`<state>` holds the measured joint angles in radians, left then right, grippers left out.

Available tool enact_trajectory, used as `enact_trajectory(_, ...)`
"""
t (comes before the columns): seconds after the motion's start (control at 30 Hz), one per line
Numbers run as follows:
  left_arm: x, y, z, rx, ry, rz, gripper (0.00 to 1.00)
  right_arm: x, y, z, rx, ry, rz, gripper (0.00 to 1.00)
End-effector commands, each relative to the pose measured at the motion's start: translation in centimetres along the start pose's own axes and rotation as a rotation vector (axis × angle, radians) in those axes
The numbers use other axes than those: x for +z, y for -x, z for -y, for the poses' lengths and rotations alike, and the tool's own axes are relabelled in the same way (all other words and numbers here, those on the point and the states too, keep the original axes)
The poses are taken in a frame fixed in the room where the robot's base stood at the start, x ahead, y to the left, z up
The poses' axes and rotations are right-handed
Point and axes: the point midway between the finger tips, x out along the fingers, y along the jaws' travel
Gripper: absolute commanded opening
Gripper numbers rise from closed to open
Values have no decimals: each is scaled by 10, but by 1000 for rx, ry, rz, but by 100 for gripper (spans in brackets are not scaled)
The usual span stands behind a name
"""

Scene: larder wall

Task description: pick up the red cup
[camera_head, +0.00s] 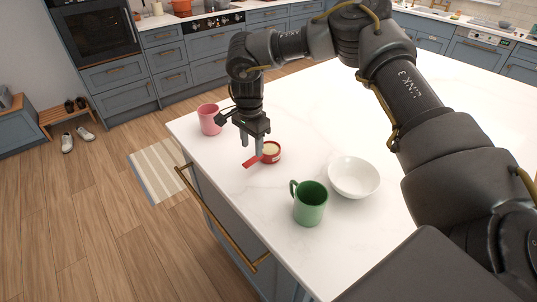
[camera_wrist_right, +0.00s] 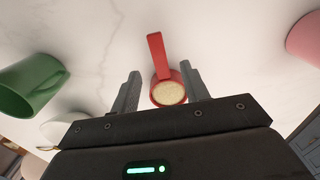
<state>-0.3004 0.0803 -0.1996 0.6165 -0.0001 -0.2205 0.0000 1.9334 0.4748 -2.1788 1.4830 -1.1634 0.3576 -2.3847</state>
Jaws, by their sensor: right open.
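The red cup (camera_head: 276,157) is a small, shallow scoop with a straight handle and something pale inside. It sits on the white counter in the head view, its handle pointing to the lower left. My right gripper (camera_head: 252,146) points down at it with fingers apart and empty. In the right wrist view the red cup (camera_wrist_right: 158,55) appears between the two fingers (camera_wrist_right: 160,72), its handle extending past the fingertips. I cannot tell whether the fingertips are level with the cup or above it. My left gripper is out of view.
A green mug (camera_head: 311,207) and a white bowl (camera_head: 354,178) stand on the near side of the counter (camera_head: 330,110). A pink cup (camera_head: 209,120) stands near its left corner, left of my gripper. The counter is clear behind the bowl.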

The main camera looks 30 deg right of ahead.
Motion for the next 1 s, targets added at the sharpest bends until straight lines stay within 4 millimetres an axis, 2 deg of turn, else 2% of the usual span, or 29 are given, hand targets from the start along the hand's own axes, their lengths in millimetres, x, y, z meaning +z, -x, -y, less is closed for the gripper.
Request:
enact_trajectory(0.13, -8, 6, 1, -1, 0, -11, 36, -2, -6, 0, 1, 0, 0, 45)
enact_trajectory(0.27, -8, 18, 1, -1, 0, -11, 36, -5, -25, -1, 4, -1, 0, 45)
enact_trajectory(0.4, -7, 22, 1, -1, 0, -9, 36, -5, -44, -1, 1, -1, 0, 45)
enact_trajectory(0.7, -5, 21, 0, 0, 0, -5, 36, -6, -52, -1, -1, -1, -1, 45)
enact_trajectory(0.77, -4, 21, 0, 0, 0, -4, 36, -6, -52, -1, -1, -1, -1, 40)
enact_trajectory(1.0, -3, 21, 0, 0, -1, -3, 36, -6, -52, -1, 0, -1, -1, 9)
